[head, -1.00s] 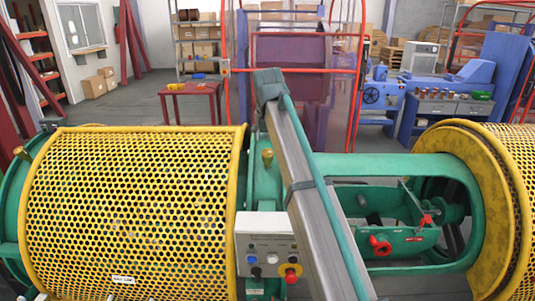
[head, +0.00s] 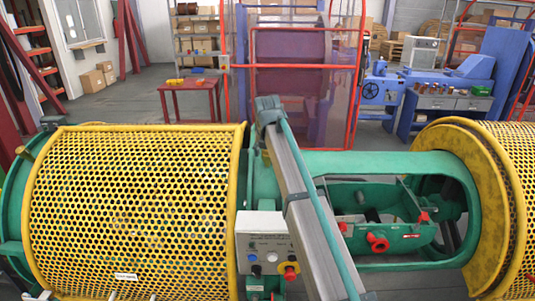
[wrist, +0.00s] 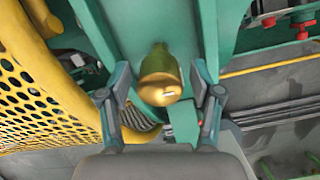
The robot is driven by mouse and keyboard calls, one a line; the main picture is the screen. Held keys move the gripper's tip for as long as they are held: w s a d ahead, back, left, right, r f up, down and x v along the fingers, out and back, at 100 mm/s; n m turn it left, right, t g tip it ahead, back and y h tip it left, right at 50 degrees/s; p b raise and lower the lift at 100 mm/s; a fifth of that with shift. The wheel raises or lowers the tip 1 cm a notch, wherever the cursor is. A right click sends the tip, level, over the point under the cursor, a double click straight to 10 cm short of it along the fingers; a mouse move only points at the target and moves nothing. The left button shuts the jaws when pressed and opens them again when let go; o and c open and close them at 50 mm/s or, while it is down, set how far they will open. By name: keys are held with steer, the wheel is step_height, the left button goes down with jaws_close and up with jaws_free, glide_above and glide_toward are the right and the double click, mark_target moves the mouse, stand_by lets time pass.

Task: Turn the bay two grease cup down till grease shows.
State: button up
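A brass grease cup (wrist: 160,77) stands on a green housing in the middle of the wrist view. It has a rounded body and a small pale mark on its near end. My gripper (wrist: 159,84) is open, one finger on each side of the cup, with a visible gap on both sides. In the head view my arm covers most of this cup's place, and my gripper is hidden. Another brass cup (head: 22,153) sits at the far left end of the machine. I cannot see any grease or read a bay number.
A yellow perforated guard (head: 135,205) is close on the left; it also shows in the wrist view (wrist: 45,85). A control box (head: 264,245) with buttons and a red stop knob stands near my arm. Red knobs (head: 377,242) sit in the open green cradle to the right.

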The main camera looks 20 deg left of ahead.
steer(key=c, duration=1)
steer(key=shift+o, duration=0.2)
steer(key=shift+m, duration=0.3)
